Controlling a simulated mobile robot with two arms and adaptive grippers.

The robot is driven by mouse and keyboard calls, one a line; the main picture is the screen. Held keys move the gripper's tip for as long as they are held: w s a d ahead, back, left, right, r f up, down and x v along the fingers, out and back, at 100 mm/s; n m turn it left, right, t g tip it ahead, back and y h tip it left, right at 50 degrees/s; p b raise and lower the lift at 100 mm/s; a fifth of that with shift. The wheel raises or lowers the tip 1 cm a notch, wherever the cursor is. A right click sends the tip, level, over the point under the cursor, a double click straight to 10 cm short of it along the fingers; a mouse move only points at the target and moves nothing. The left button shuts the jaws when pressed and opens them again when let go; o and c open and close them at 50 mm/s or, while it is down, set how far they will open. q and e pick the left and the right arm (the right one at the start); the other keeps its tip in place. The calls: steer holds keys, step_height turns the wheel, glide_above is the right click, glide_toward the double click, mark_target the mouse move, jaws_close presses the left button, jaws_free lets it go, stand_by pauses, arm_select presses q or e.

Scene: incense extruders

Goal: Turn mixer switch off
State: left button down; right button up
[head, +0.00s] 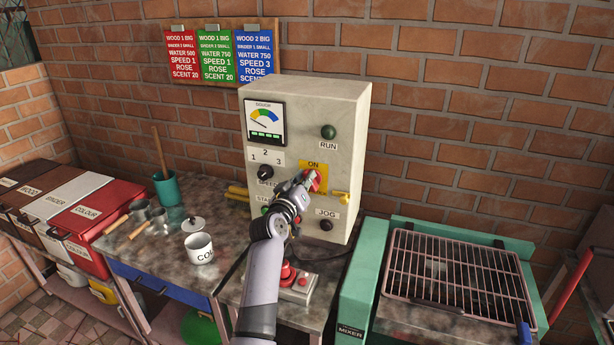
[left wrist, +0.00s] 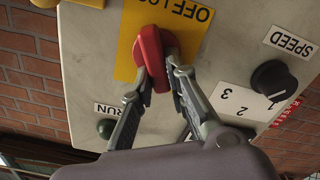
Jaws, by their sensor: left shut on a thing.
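The mixer switch is a red rotary handle (head: 316,183) on a yellow plate (head: 314,166) marked ON at its top, on the front of the grey control box (head: 352,120). My left gripper (head: 308,180) reaches up to the switch from below and is shut on it. In the left wrist view, the red handle (left wrist: 154,52) sits between the two fingers of my left gripper (left wrist: 158,76), with the lettering upside down. The gripper hides part of the panel below the switch in the head view. My right gripper is not in view.
The panel also has a SPEED knob (head: 265,172), a green RUN lamp (head: 328,132) and a JOG button (head: 326,225). A red-button pendant (head: 297,283) lies below. The green-framed mixer (head: 352,290) with its grate stands right.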

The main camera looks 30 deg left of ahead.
arm_select(q)
steer(key=shift+s+a+f+n+p, duration=0.2)
steer(key=shift+n+p, duration=0.35)
steer(key=shift+n, duration=1.45)
steer(key=shift+w+a+f+n+p, duration=0.2)
steer(key=shift+n+p, duration=0.4)
steer(key=shift+n, duration=1.4)
steer(key=shift+s+f+n+p, duration=0.1)
steer(key=shift+f+n+p, duration=0.35)
steer(key=shift+n, duration=1.55)
steer(key=shift+r, duration=0.1)
steer(key=c, duration=1.6)
jaws_free()
steer(key=shift+o, duration=0.2)
